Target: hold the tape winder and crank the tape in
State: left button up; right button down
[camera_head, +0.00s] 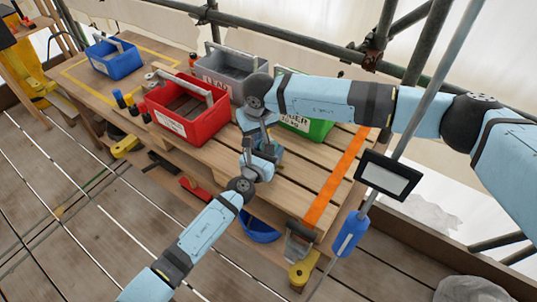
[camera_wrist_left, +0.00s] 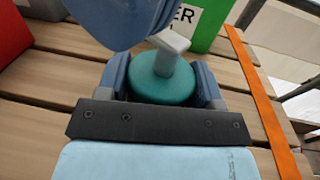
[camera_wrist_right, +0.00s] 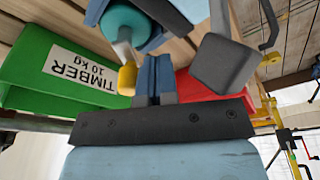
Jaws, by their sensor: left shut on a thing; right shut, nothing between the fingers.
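The tape winder is a round teal body (camera_wrist_left: 163,80) with a pale grey crank arm (camera_wrist_left: 168,40). My left gripper (camera_wrist_left: 162,95) is shut on the teal body, one finger on each side, above the slatted bench. In the right wrist view the winder (camera_wrist_right: 124,22) is at the upper left, with its crank arm ending in a yellow knob (camera_wrist_right: 127,79). My right gripper (camera_wrist_right: 153,78) is shut and empty, its fingertips close beside the knob; contact is unclear. In the head view both grippers meet around the winder and largely hide it.
A red crate (camera_head: 190,129), a grey crate (camera_head: 228,82) and a green crate (camera_head: 318,128) stand behind on the bench. A blue crate (camera_head: 112,62) is at the far left. An orange strip (camera_head: 335,180) crosses the bench at right. Several small tools stand left of the red crate.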

jog(key=shift+w+d+f, duration=0.2)
jog(key=shift+d+f, duration=0.2)
jog(key=shift+d, duration=0.1)
jog(key=shift+w+r, duration=0.1)
jog(key=shift+r, duration=0.45)
jog(key=w+v, duration=0.1)
jog(key=v, duration=0.5)
jog(key=shift+a+r, duration=0.3)
jog(key=shift+a, duration=0.2)
jog(key=c, duration=1.8)
grip_release()
